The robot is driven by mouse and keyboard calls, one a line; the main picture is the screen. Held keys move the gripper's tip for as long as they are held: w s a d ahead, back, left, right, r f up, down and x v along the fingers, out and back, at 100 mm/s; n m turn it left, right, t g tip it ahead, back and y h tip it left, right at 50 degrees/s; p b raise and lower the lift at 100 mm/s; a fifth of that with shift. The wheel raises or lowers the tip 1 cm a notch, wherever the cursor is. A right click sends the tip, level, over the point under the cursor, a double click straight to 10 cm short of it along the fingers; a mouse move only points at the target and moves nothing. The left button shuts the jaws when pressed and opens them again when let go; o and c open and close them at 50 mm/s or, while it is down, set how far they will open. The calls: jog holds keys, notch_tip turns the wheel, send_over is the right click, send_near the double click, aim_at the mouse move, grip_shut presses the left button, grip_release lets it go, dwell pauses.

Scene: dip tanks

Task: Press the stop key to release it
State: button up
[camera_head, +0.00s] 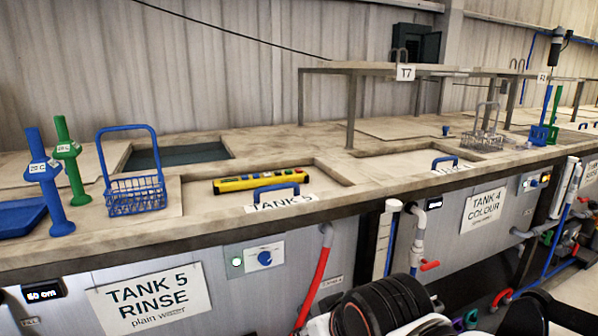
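A yellow control pendant (261,179) with a row of small coloured keys lies on the worktop by Tank 5, behind a blue lid handle (276,191). Its keys are too small to tell which is the stop key, or whether any is pressed in. A panel (264,258) on the front of Tank 5 has a lit green lamp and a blue round knob. No gripper fingers show; only dark, rounded parts, likely of my own arm, show at the bottom right of centre.
A blue wire basket (133,192) and blue and green upright handled tools (70,160) stand at the left. A raised shelf marked T7 (385,68) stands over the worktop. A red hose (314,285) and pipes run down the tank fronts.

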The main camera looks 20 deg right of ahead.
grip_shut()
dwell(1.1)
